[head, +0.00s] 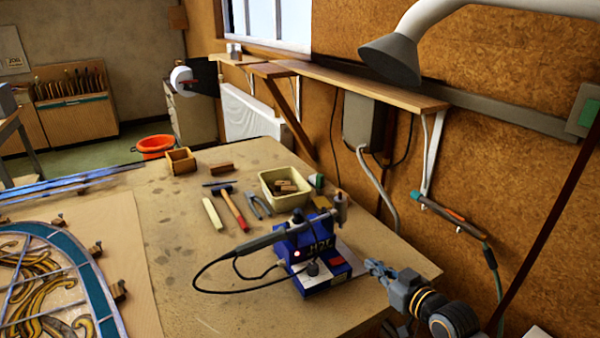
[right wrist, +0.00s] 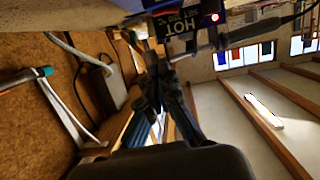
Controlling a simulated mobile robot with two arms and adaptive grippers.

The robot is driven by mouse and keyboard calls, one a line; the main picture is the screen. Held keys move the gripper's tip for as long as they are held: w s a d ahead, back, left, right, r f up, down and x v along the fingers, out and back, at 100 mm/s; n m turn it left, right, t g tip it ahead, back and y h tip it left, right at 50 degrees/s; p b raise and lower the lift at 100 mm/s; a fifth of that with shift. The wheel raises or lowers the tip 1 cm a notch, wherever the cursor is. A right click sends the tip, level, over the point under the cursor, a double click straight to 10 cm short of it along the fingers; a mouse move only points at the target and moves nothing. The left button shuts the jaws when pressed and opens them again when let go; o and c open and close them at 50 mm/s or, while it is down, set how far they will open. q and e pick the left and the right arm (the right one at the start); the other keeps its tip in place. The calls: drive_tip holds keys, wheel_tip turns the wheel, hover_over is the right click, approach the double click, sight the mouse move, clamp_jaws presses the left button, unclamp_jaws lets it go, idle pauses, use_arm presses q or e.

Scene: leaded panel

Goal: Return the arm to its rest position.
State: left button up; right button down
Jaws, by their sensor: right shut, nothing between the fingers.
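My right gripper (head: 376,266) is at the right front corner of the workbench, just right of the blue soldering station (head: 312,240). Its fingers are shut with nothing between them. In the right wrist view the shut fingers (right wrist: 155,62) point at the station (right wrist: 180,25), which shows a "HOT" label and a red light. The soldering iron (head: 262,240) lies across the top of the station, its black cable looping onto the bench. My left gripper is not in the head view.
The workbench (head: 190,270) holds a leaded panel (head: 75,240) at left, a hammer (head: 234,208), pliers (head: 258,206) and a cream tray (head: 268,190). A shelf (head: 370,88), a grey lamp or duct (head: 395,58) and a wall-hung tool (head: 450,215) are at right.

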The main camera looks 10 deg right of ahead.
drive_tip(key=s+a+f+g, duration=0.1)
drive_tip(key=s+f, duration=0.1)
drive_tip(key=s+a+f+g, duration=0.1)
drive_tip(key=s+a+f, duration=0.1)
drive_tip(key=shift+s+a+f, duration=0.15)
drive_tip(key=shift+a+f, duration=0.05)
drive_tip(key=shift+f, duration=0.15)
drive_tip(key=s+a+f+m+g+h, duration=0.1)
drive_tip(key=s+f+g, duration=0.2)
drive_tip(key=s, duration=0.6)
drive_tip(key=s+a+f+g+h, duration=0.1)
drive_tip(key=s+f+g+h, duration=0.15)
drive_tip(key=s, duration=0.75)
drive_tip(key=s+a+f+m+g+h, duration=0.1)
drive_tip(key=s+f+g, duration=0.25)
drive_tip(key=s, duration=0.55)
wheel_tip(320, 180, down, 28)
drive_tip(key=s+g, duration=0.1)
drive_tip(key=s, duration=0.1)
drive_tip(key=s+d+f+g+b, duration=0.1)
drive_tip(key=s+d+f, duration=0.1)
drive_tip(key=s+f, duration=1.3)
drive_tip(key=shift+s+d+f+n+g, duration=0.15)
drive_tip(key=shift+s+d+n+g, duration=0.15)
drive_tip(key=shift+s+d+n, duration=0.15)
